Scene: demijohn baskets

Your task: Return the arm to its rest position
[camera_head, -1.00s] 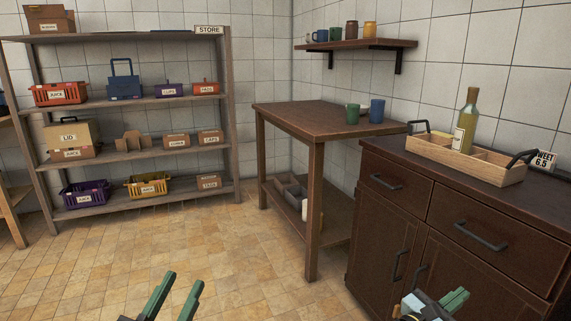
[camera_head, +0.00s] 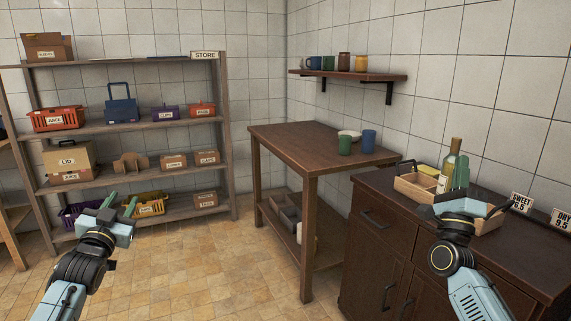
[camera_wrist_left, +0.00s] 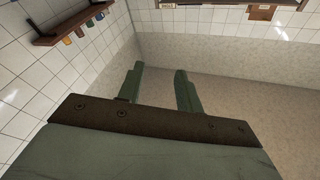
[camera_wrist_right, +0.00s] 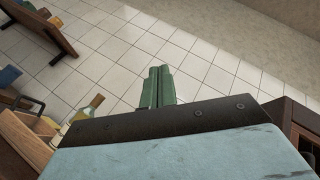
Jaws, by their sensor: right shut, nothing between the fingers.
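My left gripper (camera_head: 119,203) is raised at the lower left of the head view, in front of the store shelf. Its green fingers stand apart with nothing between them, as the left wrist view (camera_wrist_left: 159,72) also shows. My right gripper (camera_head: 460,174) is raised at the right, in front of the wooden carrier in the head view. Its fingers are together and empty, pointing up, as the right wrist view (camera_wrist_right: 160,80) also shows. Both arms are held up with no object in them.
A wooden carrier (camera_head: 414,191) with a bottle (camera_head: 451,158) stands on the dark cabinet (camera_head: 378,221), partly hidden by my right gripper. A brown table (camera_head: 300,140) bears a green cup (camera_head: 344,145) and blue cup (camera_head: 369,141). The store shelf (camera_head: 150,129) holds baskets and boxes. Middle floor is clear.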

